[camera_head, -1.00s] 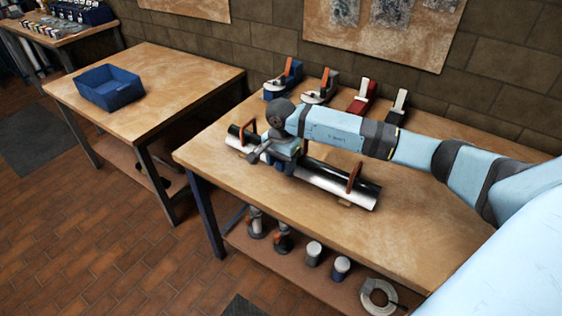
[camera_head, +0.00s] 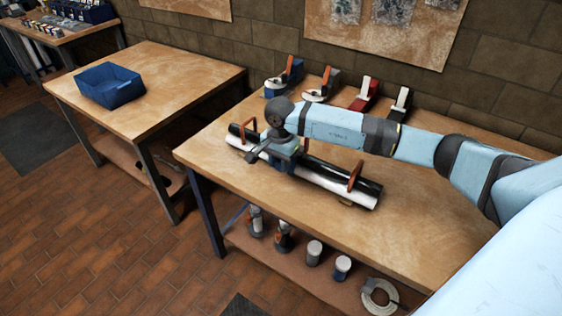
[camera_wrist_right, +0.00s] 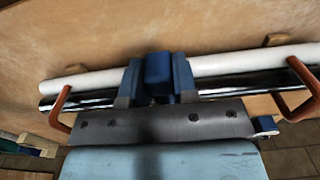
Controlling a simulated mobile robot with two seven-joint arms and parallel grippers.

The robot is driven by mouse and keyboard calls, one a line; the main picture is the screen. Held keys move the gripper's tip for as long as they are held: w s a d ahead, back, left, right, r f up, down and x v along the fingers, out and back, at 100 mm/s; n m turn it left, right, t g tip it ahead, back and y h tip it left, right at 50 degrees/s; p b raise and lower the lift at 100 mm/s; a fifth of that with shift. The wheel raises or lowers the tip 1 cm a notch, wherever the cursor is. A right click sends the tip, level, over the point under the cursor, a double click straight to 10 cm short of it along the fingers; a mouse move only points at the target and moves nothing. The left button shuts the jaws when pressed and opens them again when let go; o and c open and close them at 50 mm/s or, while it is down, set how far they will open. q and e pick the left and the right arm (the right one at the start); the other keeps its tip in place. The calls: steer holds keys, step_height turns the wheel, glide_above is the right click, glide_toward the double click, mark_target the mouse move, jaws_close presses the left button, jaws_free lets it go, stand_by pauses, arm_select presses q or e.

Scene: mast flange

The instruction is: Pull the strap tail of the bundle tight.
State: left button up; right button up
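The bundle is a white tube (camera_head: 330,185) and a black tube (camera_head: 345,178) lying side by side on the workbench. They also show in the wrist view as a white tube (camera_wrist_right: 225,62) and a dark shiny tube (camera_wrist_right: 220,82). My right gripper (camera_head: 280,166) is down at the bundle's middle. In the wrist view its two fingers (camera_wrist_right: 157,78) stand either side of a dark blue block (camera_wrist_right: 158,70) at the tubes. I cannot tell whether they press on it. I cannot make out a strap tail for certain. My left gripper is out of view.
Orange-brown brackets (camera_head: 355,175) rise near both ends of the bundle. Several handled tools (camera_head: 365,95) stand along the bench's back. A blue bin (camera_head: 110,85) sits on the other table. The workbench front right (camera_head: 400,240) is clear.

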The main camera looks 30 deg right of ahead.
steer(key=o, duration=0.5)
steer(key=shift+c, duration=0.2)
steer(key=shift+r, duration=0.1)
step_height(320, 180, up, 14)
steer(key=shift+b, duration=0.3)
steer(key=shift+a+f, duration=0.1)
steer(key=shift+f, duration=0.1)
